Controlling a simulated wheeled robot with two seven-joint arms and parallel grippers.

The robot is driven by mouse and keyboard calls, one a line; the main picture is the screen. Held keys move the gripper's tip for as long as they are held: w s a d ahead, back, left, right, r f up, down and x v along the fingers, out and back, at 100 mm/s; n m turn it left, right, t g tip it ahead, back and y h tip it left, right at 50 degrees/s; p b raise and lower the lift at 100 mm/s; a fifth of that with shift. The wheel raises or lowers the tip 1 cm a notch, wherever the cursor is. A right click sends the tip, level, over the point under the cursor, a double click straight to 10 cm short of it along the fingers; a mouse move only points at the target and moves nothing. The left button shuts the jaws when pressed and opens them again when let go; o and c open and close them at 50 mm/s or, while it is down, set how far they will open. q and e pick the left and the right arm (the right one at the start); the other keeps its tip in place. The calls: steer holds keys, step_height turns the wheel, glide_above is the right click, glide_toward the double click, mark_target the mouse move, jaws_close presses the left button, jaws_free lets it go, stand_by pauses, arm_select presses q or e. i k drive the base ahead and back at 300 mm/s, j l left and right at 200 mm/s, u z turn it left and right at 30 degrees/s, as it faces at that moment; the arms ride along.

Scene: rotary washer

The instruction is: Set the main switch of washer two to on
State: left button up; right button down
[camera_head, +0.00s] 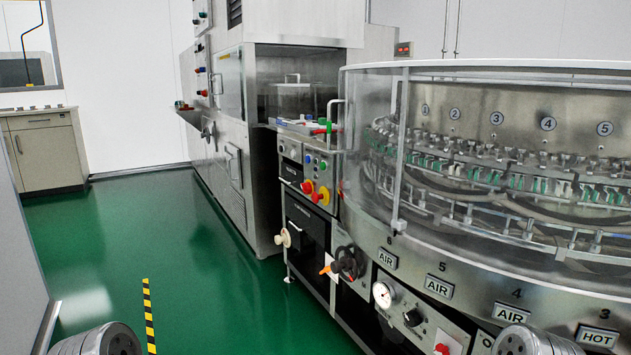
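A round rotary washer (520,275) with a clear cover fills the right side. Left of it stands a control panel (288,151) with coloured buttons. Rounded grey parts of my arms show at the bottom left and bottom right edges. Neither of my grippers is in view.
A large steel machine (232,130) stands behind the panel. The green floor (200,260) at left is clear. A cabinet (45,155) stands far left.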

mark_target(306, 187)
steer(key=i+j+z, duration=0.1)
steer(key=z, duration=0.7)
steer(key=i+j+z, duration=0.2)
steer(key=j+z, duration=0.25)
steer(key=j, duration=0.25)
steer(key=j+z, duration=0.5)
steer(key=j, duration=0.2)
